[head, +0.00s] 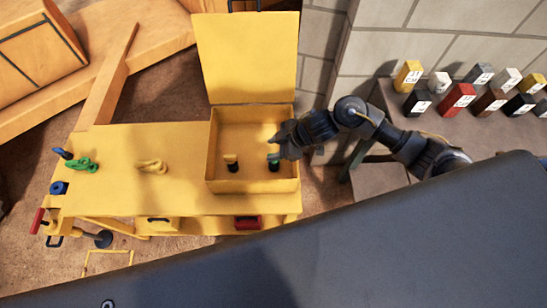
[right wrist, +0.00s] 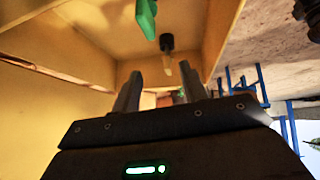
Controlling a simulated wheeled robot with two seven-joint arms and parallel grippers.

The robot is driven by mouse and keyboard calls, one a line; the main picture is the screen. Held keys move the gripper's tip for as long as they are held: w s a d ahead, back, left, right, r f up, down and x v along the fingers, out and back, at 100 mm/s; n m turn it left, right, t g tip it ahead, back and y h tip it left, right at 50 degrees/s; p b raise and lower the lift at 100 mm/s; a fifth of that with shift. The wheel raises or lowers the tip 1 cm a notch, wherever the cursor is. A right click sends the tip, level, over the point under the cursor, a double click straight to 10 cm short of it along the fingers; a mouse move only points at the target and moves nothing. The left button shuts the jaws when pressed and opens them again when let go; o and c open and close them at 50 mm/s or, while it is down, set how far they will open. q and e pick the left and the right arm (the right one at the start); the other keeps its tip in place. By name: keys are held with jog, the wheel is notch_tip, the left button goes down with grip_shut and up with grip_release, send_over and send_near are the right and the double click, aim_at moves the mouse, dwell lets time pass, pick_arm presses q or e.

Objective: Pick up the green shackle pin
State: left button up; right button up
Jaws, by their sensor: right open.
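The green shackle pin (head: 273,160) stands in the right part of an open yellow box (head: 245,186), green end up with a dark lower part. In the right wrist view a green piece, which looks like this pin (right wrist: 146,15), shows at the top edge, partly cut off. My right gripper (head: 284,143) is at the box's right side, close to the pin. In the right wrist view its two fingers (right wrist: 160,90) are apart with nothing between them. I cannot tell whether a finger touches the pin. My left gripper is not in view.
A yellow-topped pin (head: 231,162) stands left of the green one in the box. The raised lid (head: 248,55) rises behind. A green shackle (head: 80,164) and a yellow shackle (head: 152,166) lie on the yellow bench (head: 120,195). Several labelled blocks (head: 458,98) stand at right.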

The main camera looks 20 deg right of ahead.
jog(key=d+g+h, duration=0.1)
jog(key=d+g, duration=0.1)
jog(key=d, duration=0.3)
jog(key=shift+w+p+x, duration=0.15)
jog(key=shift+x, duration=2.6)
jog(key=shift+w+p+x, duration=0.15)
jog(key=shift+x, duration=2.55)
jog(key=shift+a+r, duration=0.1)
jog(key=shift+r, duration=0.05)
grip_shut()
